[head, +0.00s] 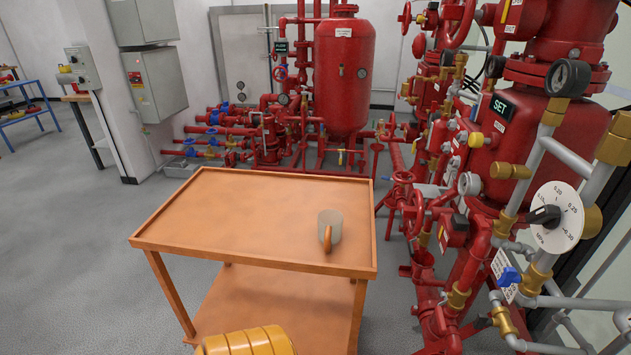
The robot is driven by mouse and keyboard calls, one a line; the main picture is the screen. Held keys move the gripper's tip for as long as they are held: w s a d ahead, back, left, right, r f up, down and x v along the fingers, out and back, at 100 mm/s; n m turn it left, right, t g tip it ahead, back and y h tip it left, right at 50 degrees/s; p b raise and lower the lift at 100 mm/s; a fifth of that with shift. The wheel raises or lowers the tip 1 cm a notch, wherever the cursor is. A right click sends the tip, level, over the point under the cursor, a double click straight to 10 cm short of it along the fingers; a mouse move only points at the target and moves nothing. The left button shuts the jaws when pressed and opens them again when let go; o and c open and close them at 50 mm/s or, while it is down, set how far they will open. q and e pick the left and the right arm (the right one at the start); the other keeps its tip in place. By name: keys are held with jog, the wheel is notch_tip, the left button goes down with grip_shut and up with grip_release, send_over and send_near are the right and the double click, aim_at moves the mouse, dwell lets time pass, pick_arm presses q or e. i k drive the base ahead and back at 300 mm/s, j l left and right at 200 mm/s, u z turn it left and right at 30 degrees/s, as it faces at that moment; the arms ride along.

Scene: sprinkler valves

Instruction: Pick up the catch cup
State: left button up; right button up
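The catch cup (335,219) is a small pale grey, see-through cup with an orange handle that faces toward me. It stands upright on the top of an orange-brown cart (225,215), near the right end. Neither of my grippers shows in the head view, and nothing touches the cup.
The cart top has a low raised rim and is otherwise bare; a lower shelf (270,300) shows beneath it. Red valves and pipes with a pressure dial (557,217) crowd the right side. A red tank (343,80) stands behind. Grey floor (75,230) is clear at left.

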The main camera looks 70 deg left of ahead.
aim_at(330, 221)
jog(key=u, duration=2)
